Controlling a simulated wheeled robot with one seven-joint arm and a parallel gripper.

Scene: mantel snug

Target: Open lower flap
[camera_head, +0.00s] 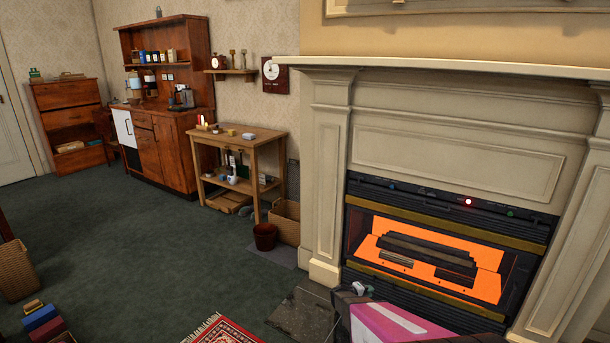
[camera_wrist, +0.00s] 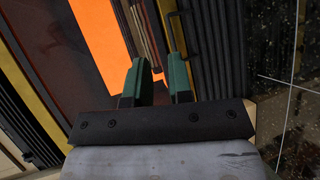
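The lower flap (camera_head: 440,312) is a black slatted panel below the glowing fire in the mantel fireplace. My arm hides part of its lower side in the head view. In the wrist view, which is turned sideways, the flap (camera_wrist: 218,50) lies right of the fire and looks shut. A thin black handle (camera_wrist: 186,32) shows along its edge by the brass strip. My gripper (camera_wrist: 158,66) has two green fingers, apart with nothing seen between them. The right finger is close to the handle; I cannot tell whether they touch.
Dark hearth stone (camera_head: 303,312) lies in front. Green carpet (camera_head: 150,250) is open beyond.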

